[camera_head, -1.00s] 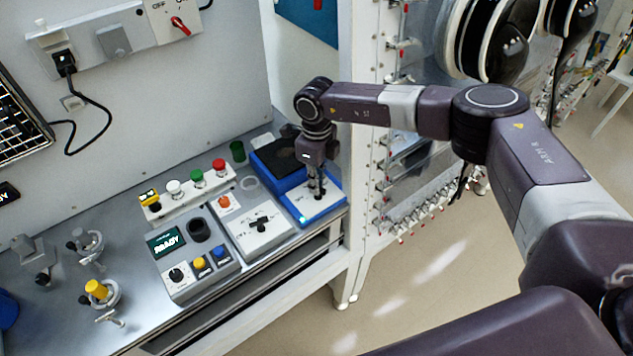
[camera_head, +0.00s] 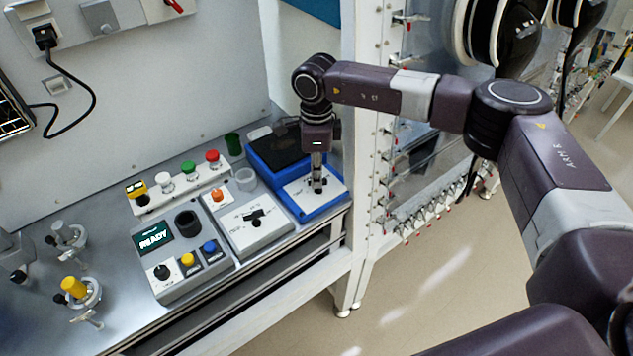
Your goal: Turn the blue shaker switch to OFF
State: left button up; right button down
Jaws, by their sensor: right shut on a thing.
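The blue shaker (camera_head: 318,214) stands at the right end of the bench, with a dark platform (camera_head: 277,147) at its back and a white front panel (camera_head: 300,191). My right gripper (camera_head: 317,188) points straight down over that panel and is shut on the shaker's switch knob. The fingers hide the knob, so I cannot read which mark it points to. My left gripper is not in view.
Left of the shaker is a grey box with a black switch (camera_head: 254,217) and an orange button (camera_head: 217,195). Further left is a unit whose screen (camera_head: 154,237) reads READY. A button strip (camera_head: 180,188) lies behind. A white post (camera_head: 357,240) stands close right.

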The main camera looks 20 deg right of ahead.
jog(key=shift+n+b, duration=0.45)
jog(key=shift+n, duration=0.05)
jog(key=shift+r, duration=0.1)
jog(key=c, duration=2)
grip_release()
jog(key=shift+c, duration=0.2)
notch_tip(320, 180, up, 12)
